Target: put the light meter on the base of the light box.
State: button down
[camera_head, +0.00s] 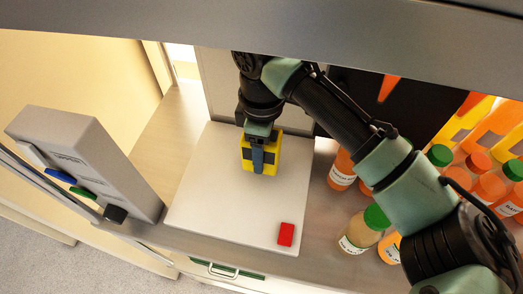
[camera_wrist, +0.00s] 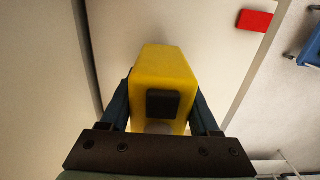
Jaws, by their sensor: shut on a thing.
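The light meter (camera_head: 273,158) is a yellow block with dark patches. It also shows in the wrist view (camera_wrist: 165,65), with a black square on its near face. My gripper (camera_head: 257,156) is shut on it from above, with one finger on each side in the wrist view. The light box's base (camera_head: 205,200) is a flat white panel under the meter, with an upright white back panel behind. I cannot tell whether the meter touches the base or hangs just above it.
A red block (camera_head: 286,234) lies at the base's front right corner. Several juice bottles (camera_head: 377,217) with green or orange caps stand to the right. A grey rack (camera_head: 85,155) with coloured tabs stands at left. The base's left and front are clear.

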jog(key=shift+f, duration=1.25)
jog(key=shift+f, duration=0.1)
jog(key=shift+f, duration=0.15)
jog(key=shift+c, duration=0.6)
grip_release()
notch_tip(320, 180, up, 12)
jog(key=b, duration=0.3)
jog(key=shift+r+b, duration=0.25)
jog(key=shift+b, duration=0.1)
